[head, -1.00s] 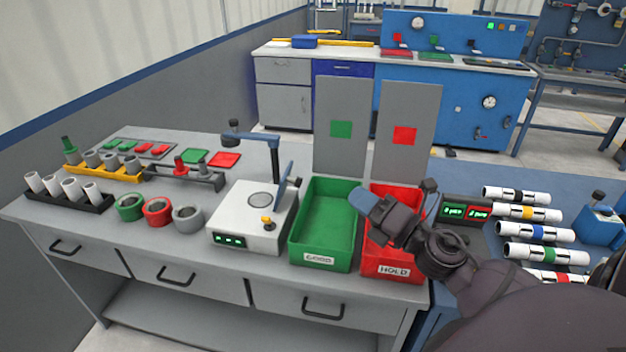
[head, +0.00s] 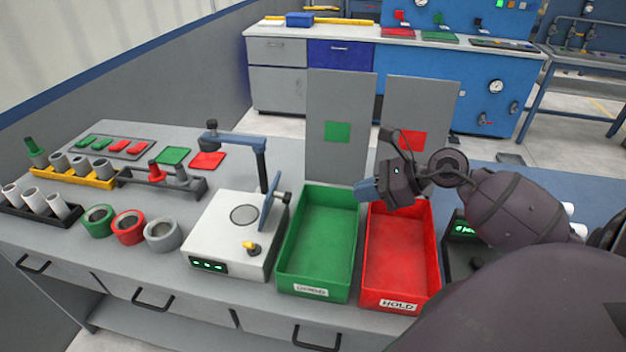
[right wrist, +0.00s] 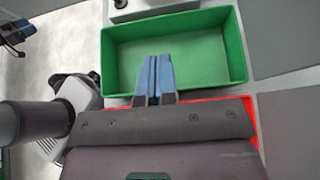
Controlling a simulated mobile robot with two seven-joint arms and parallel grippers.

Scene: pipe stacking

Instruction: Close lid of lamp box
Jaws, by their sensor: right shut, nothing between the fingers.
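My right gripper (head: 361,190) is shut and empty above the back of the bins, to the right of the box. In the right wrist view, its blue fingertips (right wrist: 153,78) point over the green bin. A dark and blue part at the upper left of that view may be my left gripper (right wrist: 14,32); its jaws are unclear.
The green bin (head: 286,258) stands between the lamp box and the red bin (head: 432,262). A blue post with an overhanging arm (head: 237,140) rises behind the box. Grey panels (head: 341,105) stand behind the bins. Green, red and grey rings (head: 161,235) lie left of the box.

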